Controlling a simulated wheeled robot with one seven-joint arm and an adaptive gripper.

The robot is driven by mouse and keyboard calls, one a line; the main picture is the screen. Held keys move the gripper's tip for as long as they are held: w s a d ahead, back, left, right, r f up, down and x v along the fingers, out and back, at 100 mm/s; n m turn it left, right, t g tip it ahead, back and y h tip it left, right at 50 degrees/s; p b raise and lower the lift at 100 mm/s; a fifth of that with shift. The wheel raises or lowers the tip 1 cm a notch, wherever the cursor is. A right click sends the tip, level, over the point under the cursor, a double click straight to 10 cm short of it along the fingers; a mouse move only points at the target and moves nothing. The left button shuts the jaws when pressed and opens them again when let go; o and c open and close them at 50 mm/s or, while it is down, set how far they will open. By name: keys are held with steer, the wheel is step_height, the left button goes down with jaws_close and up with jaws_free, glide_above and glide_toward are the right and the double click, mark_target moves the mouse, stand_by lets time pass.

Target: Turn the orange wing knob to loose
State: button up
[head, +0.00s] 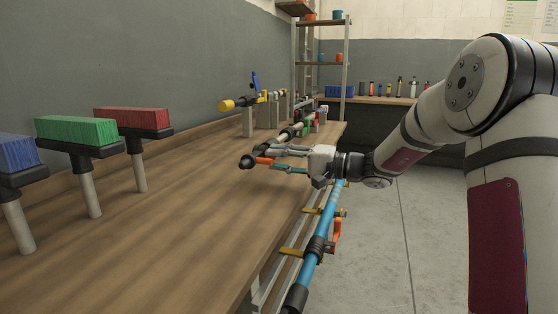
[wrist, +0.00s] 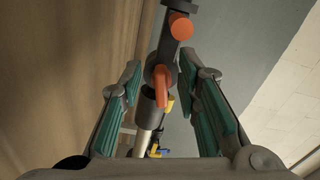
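An orange wing knob (wrist: 162,84) shows in the wrist view on a dark collar of a pole, between my two fingers. A second orange part (wrist: 180,26), with a round end, sits further up on the same dark fitting. In the head view, orange (head: 264,160) shows at the fingertips, beside the pole's black end (head: 247,161); I cannot tell which orange part it is. My gripper (wrist: 170,72) is open, with a teal-padded finger on each side of the knob and visible gaps. It also shows in the head view (head: 276,157), over the wooden bench's right edge.
The wooden bench (head: 170,235) is mostly clear in front. Blue, green (head: 77,131) and red (head: 132,119) blocks stand on posts at left. A yellow-ended tool (head: 227,105) rests on supports behind. A blue pole (head: 327,222) with an orange lever runs along the bench's side.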

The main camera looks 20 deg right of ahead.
steer(key=v, duration=1.1)
steer(key=shift+s+d, duration=0.2)
steer(key=shift+d, duration=0.1)
steer(key=s+a+f+n+g+h, duration=0.1)
steer(key=s+a+n+g+h, duration=0.35)
steer(key=s+a+g, duration=1.05)
steer(key=s+d+f+t+h, duration=0.1)
steer(key=s+f+h, duration=0.15)
steer(key=s, duration=0.75)
steer(key=s+d+f+t+h, duration=0.2)
steer(key=s+h, duration=0.2)
steer(key=s, duration=0.5)
steer(key=s+d+f+t+h, duration=0.1)
steer(key=s+f+h, duration=0.2)
steer(key=s, duration=0.7)
step_height(320, 180, up, 31)
steer(key=d+t+p, duration=0.1)
steer(key=t+p, duration=0.3)
steer(key=p, duration=2.5)
steer(key=shift+d+f+t+h, duration=0.2)
steer(key=shift+d+t+h, duration=0.1)
